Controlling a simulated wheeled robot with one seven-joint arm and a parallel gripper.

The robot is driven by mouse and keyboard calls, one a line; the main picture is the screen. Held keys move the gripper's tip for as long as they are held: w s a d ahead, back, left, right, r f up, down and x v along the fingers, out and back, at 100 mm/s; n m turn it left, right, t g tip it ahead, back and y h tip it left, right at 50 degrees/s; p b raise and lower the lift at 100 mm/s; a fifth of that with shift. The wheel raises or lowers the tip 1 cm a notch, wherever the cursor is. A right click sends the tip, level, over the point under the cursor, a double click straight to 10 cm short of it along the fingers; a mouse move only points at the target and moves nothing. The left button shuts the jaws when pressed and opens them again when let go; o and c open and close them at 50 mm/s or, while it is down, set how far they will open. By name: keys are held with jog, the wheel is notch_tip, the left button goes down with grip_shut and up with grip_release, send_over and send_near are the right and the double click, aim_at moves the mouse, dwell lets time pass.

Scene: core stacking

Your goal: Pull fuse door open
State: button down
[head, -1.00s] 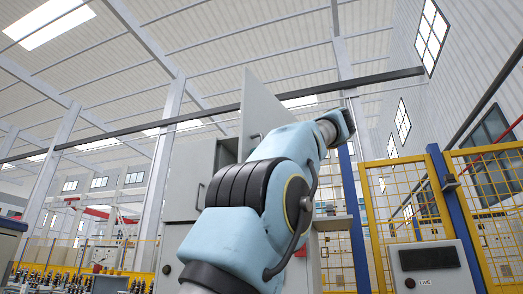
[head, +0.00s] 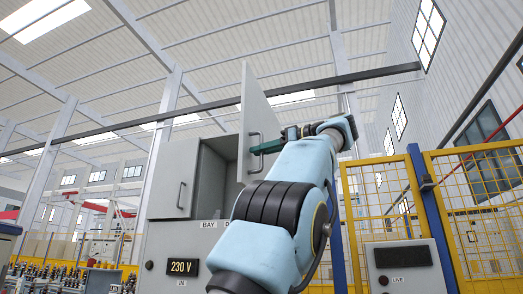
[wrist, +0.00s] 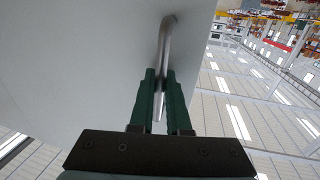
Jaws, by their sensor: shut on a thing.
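The fuse door (head: 262,120) is a grey panel on the upper right of the cabinet, swung partly open and showing a dark, empty-looking compartment (head: 213,165) to its left. My gripper (head: 256,149) reaches in from the right, its green fingers at the door's dark bar handle (head: 254,138). In the wrist view, the green fingers (wrist: 159,90) are shut on the metal handle (wrist: 163,50), one on each side of it, against the pale door face (wrist: 80,70).
A second, closed door (head: 172,185) with its own handle is left of the open compartment. The cabinet's lower front carries a 230 V display (head: 182,267). A yellow mesh fence (head: 385,195) and a grey box marked LIVE (head: 408,266) stand to the right.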

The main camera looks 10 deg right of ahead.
jog(key=c, duration=0.9)
grip_release()
jog(key=p+v, duration=0.2)
jog(key=v, duration=0.8)
jog(key=shift+s+d+p, duration=0.25)
jog(key=shift+d+p, duration=0.05)
